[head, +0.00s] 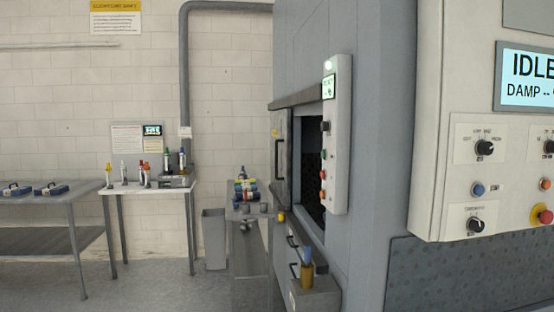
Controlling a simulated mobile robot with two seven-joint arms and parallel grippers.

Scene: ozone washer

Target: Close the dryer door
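A tall grey machine (375,120) fills the middle right and has a dark opening (308,165) in its front, seen at a steep angle. A grey door panel (284,190) with a dark vertical bar handle (279,160) stands at the left of the opening, which is uncovered. A display at the right (530,78) reads "IDLE" and "DAMP --". No label shows which machine is the dryer, so I cannot tell if this door is the dryer's. Neither of my grippers is in view.
A white control panel (480,195) with knobs juts in at the right. A holder with a blue-topped item (307,270) sticks out below the opening. A grey bin (214,235), a white table (150,187) with bottles and a grey table (60,195) stand left. Floor (140,285) is clear at front left.

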